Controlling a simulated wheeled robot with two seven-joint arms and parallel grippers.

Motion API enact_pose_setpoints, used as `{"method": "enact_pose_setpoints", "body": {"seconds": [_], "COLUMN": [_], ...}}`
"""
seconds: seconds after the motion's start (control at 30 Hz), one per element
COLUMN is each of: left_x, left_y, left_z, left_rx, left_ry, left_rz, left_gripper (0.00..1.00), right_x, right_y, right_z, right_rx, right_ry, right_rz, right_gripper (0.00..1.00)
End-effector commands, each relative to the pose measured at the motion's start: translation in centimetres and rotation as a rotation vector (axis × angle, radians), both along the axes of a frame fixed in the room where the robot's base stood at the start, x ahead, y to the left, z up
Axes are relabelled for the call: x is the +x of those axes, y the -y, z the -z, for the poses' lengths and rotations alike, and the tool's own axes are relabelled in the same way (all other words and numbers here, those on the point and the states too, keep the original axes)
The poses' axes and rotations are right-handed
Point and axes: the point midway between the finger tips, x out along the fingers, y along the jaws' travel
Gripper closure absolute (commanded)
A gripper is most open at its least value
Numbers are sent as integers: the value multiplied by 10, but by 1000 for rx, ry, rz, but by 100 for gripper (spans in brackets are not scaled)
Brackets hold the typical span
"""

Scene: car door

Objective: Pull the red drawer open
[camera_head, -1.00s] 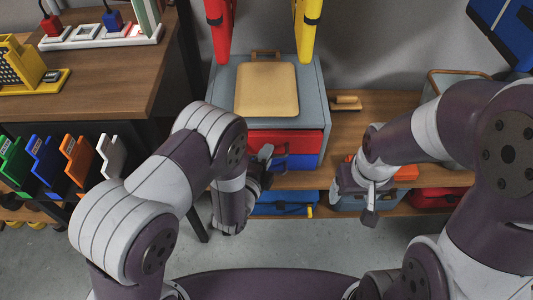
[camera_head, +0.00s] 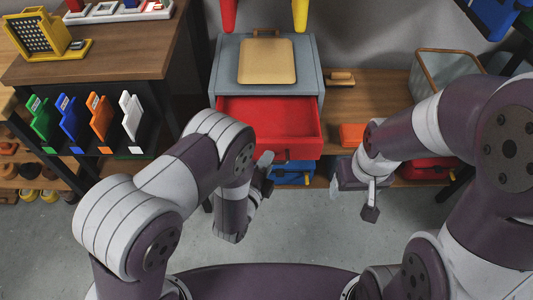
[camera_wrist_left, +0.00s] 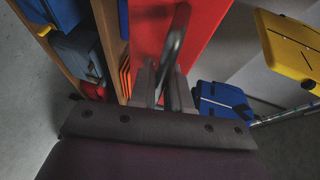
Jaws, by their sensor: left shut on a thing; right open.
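The red drawer (camera_head: 270,118) stands pulled out of the grey cabinet (camera_head: 228,68), and its empty inside shows in the head view. Its red front (camera_wrist_left: 205,20) fills the upper middle of the left wrist view. My left gripper (camera_head: 264,165) is at the drawer front. In the left wrist view its fingers (camera_wrist_left: 163,85) are shut on the dark drawer handle (camera_wrist_left: 178,40). My right gripper (camera_head: 370,200) hangs right of the drawer, apart from it, open and empty.
A tan board (camera_head: 267,62) lies on top of the cabinet. A blue case (camera_head: 292,173) is below the drawer. An orange box (camera_head: 352,134) stands on the shelf to the right. Colored folders (camera_head: 67,118) hang in a rack at the left. Grey floor is clear in front.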

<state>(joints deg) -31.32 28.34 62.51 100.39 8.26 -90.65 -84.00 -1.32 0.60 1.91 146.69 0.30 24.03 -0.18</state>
Motion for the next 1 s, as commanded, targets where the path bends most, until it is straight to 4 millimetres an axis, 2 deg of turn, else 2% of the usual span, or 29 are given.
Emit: {"method": "enact_pose_setpoints", "body": {"seconds": [0.2,0.57,0.6,0.63,0.67,1.0], "left_x": [-16,-18,-18,-18,-18,-17], "left_y": [0,0,0,0,0,0], "left_z": [-1,0,0,0,0,-1], "left_rx": [1,0,0,0,0,0], "left_ry": [-1,0,0,0,0,1], "left_rz": [0,0,0,0,0,0], "left_gripper": [100,100,77,67,62,62], "right_x": [0,0,0,0,0,0], "right_y": [0,0,0,0,0,0], "right_z": [-5,-5,-5,-5,-5,-5], "right_rx": [0,0,0,0,0,0], "right_ry": [0,0,0,0,0,0], "right_rz": [0,0,0,0,0,0], "right_gripper": [27,27,27,27,27,27]}}
